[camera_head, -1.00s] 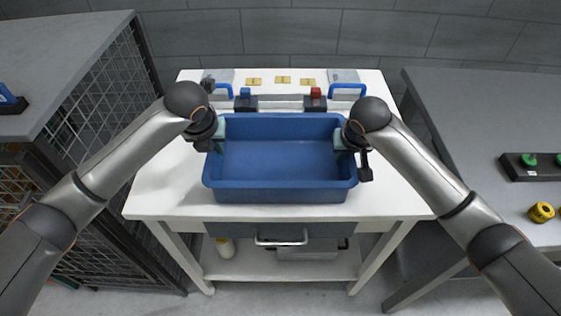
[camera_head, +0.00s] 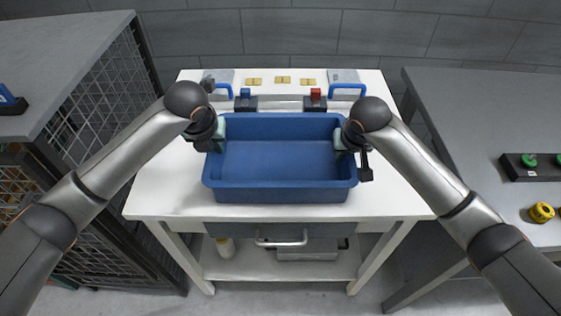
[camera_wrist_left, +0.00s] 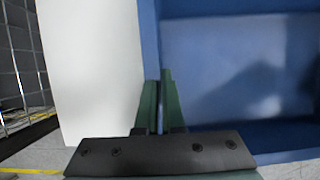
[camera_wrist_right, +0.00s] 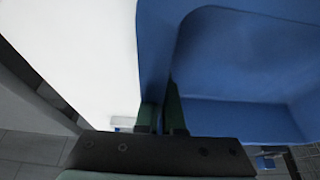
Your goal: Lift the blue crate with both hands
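The blue crate (camera_head: 280,194) is empty and level over the middle of the white table; I cannot tell whether its base touches the tabletop. My left gripper (camera_head: 219,134) is at the crate's left wall. In the left wrist view its green fingers (camera_wrist_left: 159,105) are on either side of the wall (camera_wrist_left: 151,40), closed on it. My right gripper (camera_head: 344,138) is at the right wall. In the right wrist view its fingers (camera_wrist_right: 161,112) also straddle the wall (camera_wrist_right: 153,60) and are closed on it.
The white table (camera_head: 170,190) has blue-handled fixtures (camera_head: 347,92) and small yellow pieces (camera_head: 283,80) behind the crate. A mesh cage (camera_head: 95,110) stands at left. A grey bench (camera_head: 490,120) at right holds a yellow round part (camera_head: 541,212).

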